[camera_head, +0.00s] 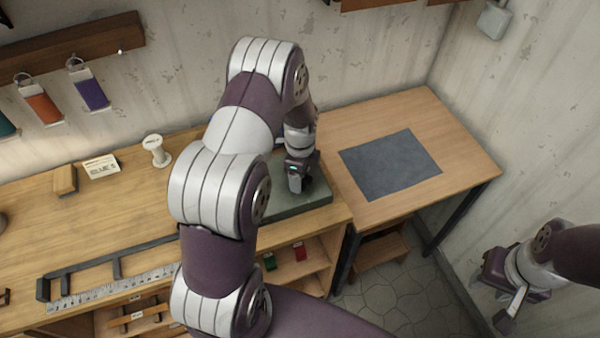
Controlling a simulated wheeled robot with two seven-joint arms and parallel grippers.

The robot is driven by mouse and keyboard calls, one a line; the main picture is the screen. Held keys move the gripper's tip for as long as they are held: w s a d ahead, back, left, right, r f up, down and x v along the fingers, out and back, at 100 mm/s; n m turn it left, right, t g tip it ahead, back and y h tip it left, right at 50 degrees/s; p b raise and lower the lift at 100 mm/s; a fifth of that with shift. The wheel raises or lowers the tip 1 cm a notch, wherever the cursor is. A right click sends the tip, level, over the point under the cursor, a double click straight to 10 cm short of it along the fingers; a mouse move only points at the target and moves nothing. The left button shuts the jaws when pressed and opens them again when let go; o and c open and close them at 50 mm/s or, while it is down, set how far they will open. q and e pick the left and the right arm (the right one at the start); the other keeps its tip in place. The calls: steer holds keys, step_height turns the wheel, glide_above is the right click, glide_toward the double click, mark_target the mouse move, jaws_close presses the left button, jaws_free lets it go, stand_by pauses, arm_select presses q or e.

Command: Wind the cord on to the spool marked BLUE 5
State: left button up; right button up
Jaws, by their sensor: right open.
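A white spool (157,150) stands upright at the back of the wooden bench. A small card (101,167) with dark lettering, too small to read surely, stands to its left. I cannot make out any cord. My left gripper (296,186) points down over the grey-green mat (312,200) at the bench's right end. Its jaws and anything between them are too small and partly hidden to judge. My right gripper (512,306) is open, low at the right by the wall, away from the bench. My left arm hides the middle of the bench.
A ruler (110,292) and a dark rail frame (115,265) lie along the bench front. A wooden block (65,180) lies left of the card. Coloured tags (90,94) hang on the wall. The side table (450,150) bears only a dark grey mat (390,164).

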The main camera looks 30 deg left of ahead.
arm_select(q)
steer(key=shift+s+m, duration=0.1)
steer(key=shift+m, duration=0.2)
stand_by(0.7)
steer(key=o, duration=1.1)
steer(key=shift+c, duration=0.2)
steer(key=shift+r, duration=0.3)
step_height(320, 180, up, 12)
steer(key=b, duration=0.3)
